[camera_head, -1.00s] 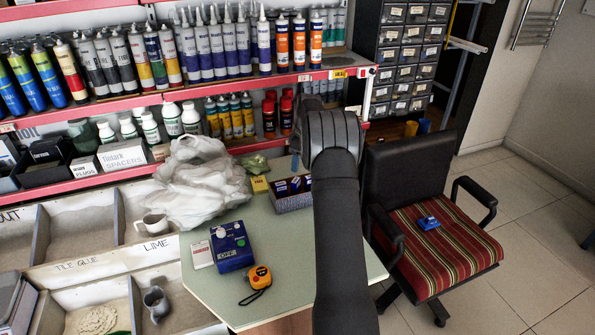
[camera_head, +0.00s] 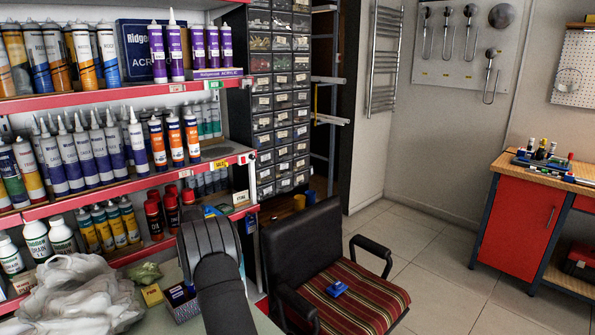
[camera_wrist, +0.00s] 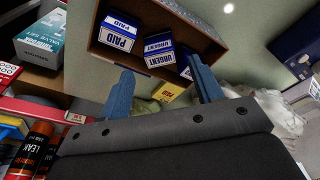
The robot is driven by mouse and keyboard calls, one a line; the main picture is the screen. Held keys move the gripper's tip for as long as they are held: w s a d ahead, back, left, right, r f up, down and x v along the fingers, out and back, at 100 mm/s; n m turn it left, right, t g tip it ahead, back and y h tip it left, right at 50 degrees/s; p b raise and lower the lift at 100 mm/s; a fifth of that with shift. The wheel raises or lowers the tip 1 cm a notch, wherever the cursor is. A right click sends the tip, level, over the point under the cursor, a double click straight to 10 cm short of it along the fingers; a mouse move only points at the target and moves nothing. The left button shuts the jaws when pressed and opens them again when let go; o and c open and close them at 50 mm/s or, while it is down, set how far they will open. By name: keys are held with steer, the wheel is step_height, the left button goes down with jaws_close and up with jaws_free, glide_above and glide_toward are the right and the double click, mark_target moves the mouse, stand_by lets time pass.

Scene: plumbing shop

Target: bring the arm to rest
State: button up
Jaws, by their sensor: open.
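My arm (camera_head: 221,285) reaches up from the bottom edge in the head view, over the counter beside the shelves. It hides most of my gripper there. In the wrist view my gripper (camera_wrist: 160,84) shows two blue fingers spread apart with nothing between them. Beyond the fingers lies an open carton (camera_wrist: 215,31) holding small blue-and-white boxes, some marked PAID and URGENT. A yellow box (camera_wrist: 168,95) and a crumpled green bag (camera_wrist: 146,104) show between and behind the fingers. I cannot tell whether the fingers touch anything.
Shelves of cartridges and bottles (camera_head: 75,160) stand close on the left. A white plastic bag (camera_head: 75,295) lies on the counter. A black chair (camera_head: 305,250) with a striped seat and a blue item (camera_head: 337,288) stands right of my arm. A red workbench (camera_head: 515,228) stands farther right, with open floor between.

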steer(key=f, duration=0.5)
steer(key=shift+a+f, duration=0.2)
steer(key=shift+a, duration=0.2)
steer(key=shift+r, duration=1.75)
